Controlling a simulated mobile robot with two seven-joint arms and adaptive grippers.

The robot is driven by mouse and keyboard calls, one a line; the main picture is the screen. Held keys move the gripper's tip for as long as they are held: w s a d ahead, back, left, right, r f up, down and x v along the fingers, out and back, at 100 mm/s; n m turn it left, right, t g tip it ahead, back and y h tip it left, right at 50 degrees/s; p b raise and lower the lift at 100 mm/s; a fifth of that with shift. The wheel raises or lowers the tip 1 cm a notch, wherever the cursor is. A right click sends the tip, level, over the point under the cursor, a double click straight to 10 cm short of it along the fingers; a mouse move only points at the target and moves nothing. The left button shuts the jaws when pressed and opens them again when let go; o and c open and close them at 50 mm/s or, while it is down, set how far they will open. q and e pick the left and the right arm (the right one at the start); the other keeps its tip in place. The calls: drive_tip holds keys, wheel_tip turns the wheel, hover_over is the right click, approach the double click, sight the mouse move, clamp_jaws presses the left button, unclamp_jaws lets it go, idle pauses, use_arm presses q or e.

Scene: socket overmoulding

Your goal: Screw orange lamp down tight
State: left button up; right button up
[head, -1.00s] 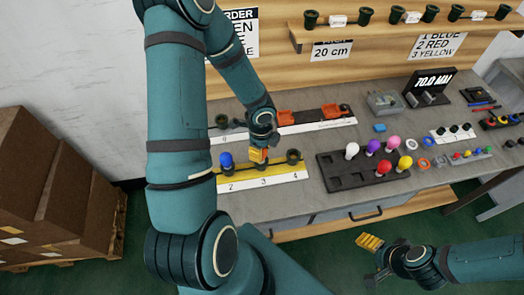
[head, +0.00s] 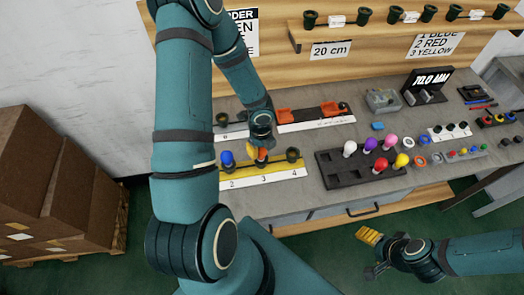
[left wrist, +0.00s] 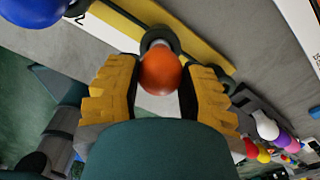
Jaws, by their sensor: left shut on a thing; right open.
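The orange lamp (head: 263,154) stands over the middle socket, by the number 3, on the yellow strip (head: 240,175). My left gripper (head: 260,157) comes down over it from above. In the left wrist view, the orange lamp (left wrist: 161,70) is a round bulb between the two yellow ribbed fingers, with its pale neck at a dark socket (left wrist: 158,38). Its thread and seating depth are hidden. My left gripper is shut on the lamp. My right gripper (head: 372,252) is open and empty, in front of the bench at the lower right.
A blue lamp (head: 226,158) stands in the socket by number 2. The socket (head: 293,155) by number 4 is empty. A black tray (head: 330,176) with several coloured lamps is to the right. Orange bins (head: 288,115) lie behind.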

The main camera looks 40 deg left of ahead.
use_arm(q)
drive_tip(key=m+p, duration=0.1)
drive_tip(key=m, duration=0.1)
drive_tip(key=shift+r+m+p, duration=0.2)
drive_tip(key=shift+m+p, duration=0.1)
drive_tip(key=shift+p, duration=0.05)
drive_tip(key=shift+f+m, duration=0.1)
drive_tip(key=shift+m, duration=0.6)
drive_tip(key=shift+f, duration=0.1)
drive_tip(key=o, duration=1)
